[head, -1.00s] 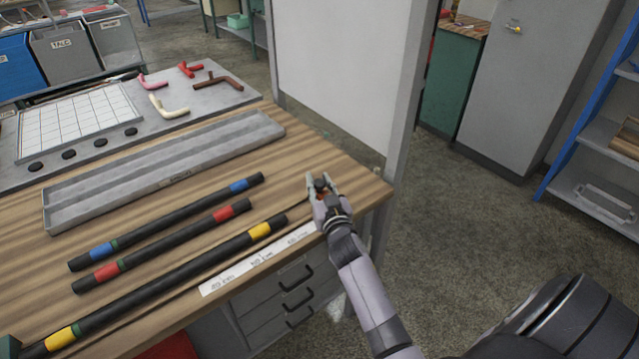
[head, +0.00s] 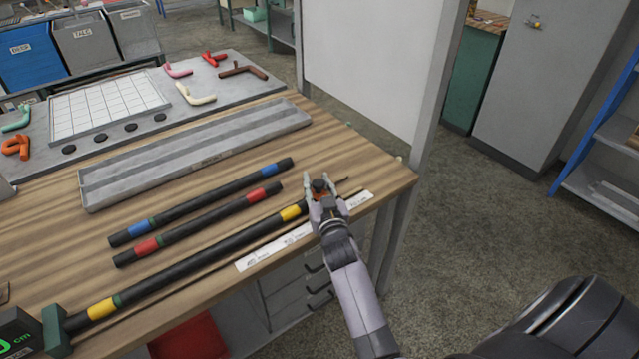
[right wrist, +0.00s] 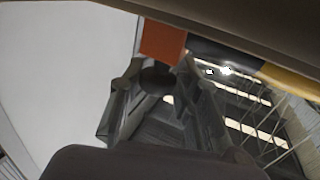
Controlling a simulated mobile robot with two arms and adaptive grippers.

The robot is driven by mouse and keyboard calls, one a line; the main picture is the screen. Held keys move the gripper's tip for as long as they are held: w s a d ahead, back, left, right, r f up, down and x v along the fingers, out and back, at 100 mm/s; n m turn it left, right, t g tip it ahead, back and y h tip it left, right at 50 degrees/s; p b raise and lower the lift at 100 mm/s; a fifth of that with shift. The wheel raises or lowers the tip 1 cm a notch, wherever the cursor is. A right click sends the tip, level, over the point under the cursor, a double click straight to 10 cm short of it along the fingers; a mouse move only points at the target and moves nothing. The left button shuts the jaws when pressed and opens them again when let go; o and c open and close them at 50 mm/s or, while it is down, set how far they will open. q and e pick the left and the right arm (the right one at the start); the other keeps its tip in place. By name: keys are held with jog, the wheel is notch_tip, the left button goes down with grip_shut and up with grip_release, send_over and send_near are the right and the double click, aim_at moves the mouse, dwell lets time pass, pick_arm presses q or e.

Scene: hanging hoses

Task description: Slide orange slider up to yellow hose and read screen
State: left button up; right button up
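The yellow hose (head: 210,251) is black with yellow bands and lies along the table front. Its left end meets a dark green block (head: 55,330) beside a dark box with a screen (head: 20,343); green "cm" text shows, but the reading is cut off by the frame edge. My right gripper (head: 319,187) is at the hose's right end, its fingers around the black knob (right wrist: 158,82) of the orange slider (right wrist: 162,42). The slider is right beside the hose's black end in the right wrist view; I cannot tell whether they touch. My left gripper is not in view.
A red-banded hose (head: 200,226) and a blue-banded hose (head: 205,199) lie behind. A long grey tray (head: 200,160) stands beyond them. White labels (head: 272,248) line the table's front edge. The table's right corner is clear.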

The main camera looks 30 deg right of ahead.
aim_at(316, 183)
jog(key=shift+o, duration=1.3)
jog(key=shift+a, duration=0.3)
jog(key=shift+o, duration=0.6)
jog(key=shift+d+r, duration=0.15)
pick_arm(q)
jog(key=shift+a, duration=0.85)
pick_arm(e)
notch_tip(316, 183, up, 10)
jog(key=shift+f, duration=0.15)
